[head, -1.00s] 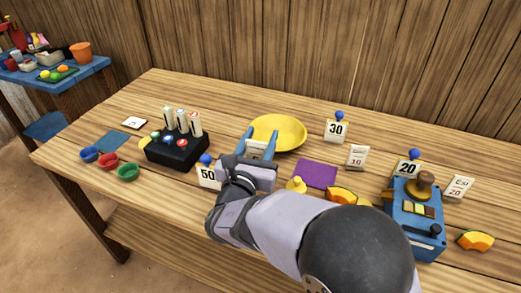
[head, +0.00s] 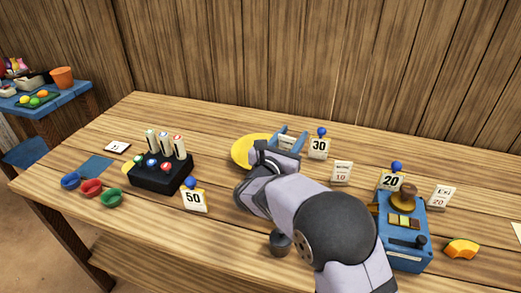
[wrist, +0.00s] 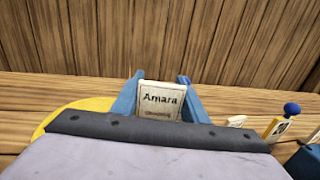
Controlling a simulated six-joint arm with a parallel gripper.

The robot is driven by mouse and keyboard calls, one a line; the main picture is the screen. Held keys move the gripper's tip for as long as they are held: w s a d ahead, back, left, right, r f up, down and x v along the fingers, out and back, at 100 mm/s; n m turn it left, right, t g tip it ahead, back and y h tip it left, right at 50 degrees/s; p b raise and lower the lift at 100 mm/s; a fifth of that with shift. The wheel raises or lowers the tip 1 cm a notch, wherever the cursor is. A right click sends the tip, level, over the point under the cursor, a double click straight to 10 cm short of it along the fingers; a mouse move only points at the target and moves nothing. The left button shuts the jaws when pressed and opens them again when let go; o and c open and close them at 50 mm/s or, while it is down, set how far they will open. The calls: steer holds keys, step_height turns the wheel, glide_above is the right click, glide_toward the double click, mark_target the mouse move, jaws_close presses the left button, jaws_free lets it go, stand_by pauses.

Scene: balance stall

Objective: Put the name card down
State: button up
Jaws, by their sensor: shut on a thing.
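The name card (wrist: 160,100), a small pale card reading "Amara", stands upright between the two blue fingers of my gripper (wrist: 160,95) in the wrist view. My gripper is shut on it. In the head view, my gripper (head: 288,138) is at the right side of the yellow plate (head: 241,151), just left of the "30" sign (head: 319,149). The card (head: 287,143) shows only partly there, between the fingers. I cannot tell whether its lower edge touches the table.
A "10" card (head: 341,173) stands right of my arm. A blue device (head: 403,246) and the "20" sign (head: 391,181) are farther right. A black stand (head: 160,175), a "50" sign (head: 194,200) and coloured bowls (head: 91,188) are left. The table behind the plate is clear.

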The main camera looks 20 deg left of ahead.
steer(key=w+a+r+n+y, duration=0.2)
steer(key=w+a+r+y, duration=0.15)
steer(key=a+r, duration=0.3)
steer(key=shift+h, duration=0.35)
steer(key=shift+w+a+f, duration=0.1)
steer(key=shift+w+f, duration=0.05)
steer(key=shift+f, duration=2.6)
steer(key=shift+w+a+f, duration=0.1)
steer(key=shift+f, duration=2.6)
steer(key=shift+f+b, duration=0.65)
steer(key=o, duration=1.1)
steer(key=shift+c, duration=0.2)
steer(key=shift+r, duration=0.15)
steer(key=shift+r+p, duration=0.8)
steer(key=shift+p, duration=0.3)
steer(key=s, duration=0.4)
steer(key=s+b, duration=0.1)
steer(key=s, duration=0.3)
steer(key=s+b, duration=0.1)
steer(key=s, duration=0.3)
steer(key=shift+f, duration=0.3)
